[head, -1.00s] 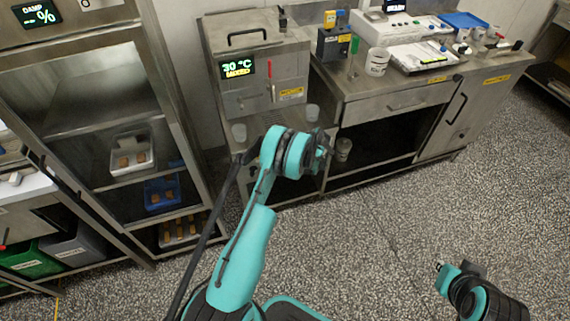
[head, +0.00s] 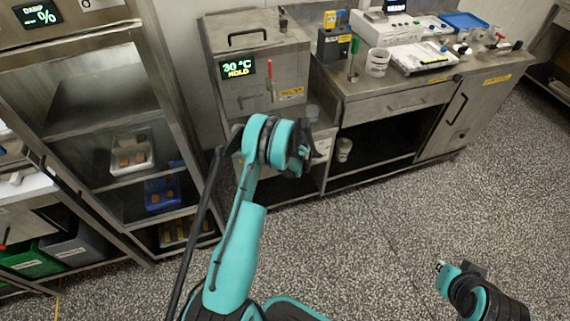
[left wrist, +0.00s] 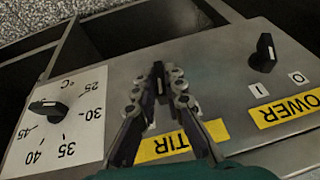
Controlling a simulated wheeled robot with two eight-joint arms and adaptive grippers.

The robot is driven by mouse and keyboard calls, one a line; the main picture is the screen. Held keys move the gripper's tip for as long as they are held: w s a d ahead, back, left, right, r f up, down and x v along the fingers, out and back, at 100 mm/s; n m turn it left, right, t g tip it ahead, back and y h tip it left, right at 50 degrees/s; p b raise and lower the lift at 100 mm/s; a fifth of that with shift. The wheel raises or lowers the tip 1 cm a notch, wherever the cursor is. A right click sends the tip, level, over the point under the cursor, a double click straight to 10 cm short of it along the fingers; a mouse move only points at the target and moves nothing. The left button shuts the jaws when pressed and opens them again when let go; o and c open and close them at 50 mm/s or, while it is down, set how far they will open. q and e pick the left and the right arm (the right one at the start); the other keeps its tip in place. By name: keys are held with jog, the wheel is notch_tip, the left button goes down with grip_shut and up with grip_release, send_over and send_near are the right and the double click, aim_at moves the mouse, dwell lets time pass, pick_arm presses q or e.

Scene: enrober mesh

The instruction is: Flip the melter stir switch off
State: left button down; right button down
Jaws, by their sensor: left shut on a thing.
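The melter (head: 262,100) is a steel box with a lit display (head: 238,69) reading 30 °C and a second word that looks like MOLD or HOLD. In the left wrist view, its panel carries a yellow label (left wrist: 163,147), seen upside down and ending in TIR. Above that label, my left gripper (left wrist: 159,82) is shut on the small dark stir switch (left wrist: 158,69). The fingers hide its position marks. In the head view my left gripper (head: 303,158) is low in front of the melter, and the switch is hidden. My right gripper (head: 441,266) hangs over the floor, too small to read.
On the panel, a temperature dial (left wrist: 47,108) and a power knob (left wrist: 264,52) flank the stir switch. A steel bench (head: 395,98) with instruments and a white cup (head: 377,62) stands right of the melter. A rack (head: 90,105) stands left. The floor right is clear.

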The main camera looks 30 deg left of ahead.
pick_arm(q)
jog(key=t+h, duration=0.1)
jog(key=a+n+t+h, duration=0.1)
jog(key=t, duration=0.1)
jog(key=shift+s+h, duration=0.15)
jog(key=shift+h, duration=0.15)
jog(key=shift+n+t+h, duration=0.3)
jog(key=shift+t+h, duration=0.5)
jog(key=shift+t, duration=0.4)
jog(key=c, duration=1.6)
grip_release()
jog(key=shift+s, duration=0.1)
jog(key=v, duration=1.2)
jog(key=shift+d+f, duration=0.1)
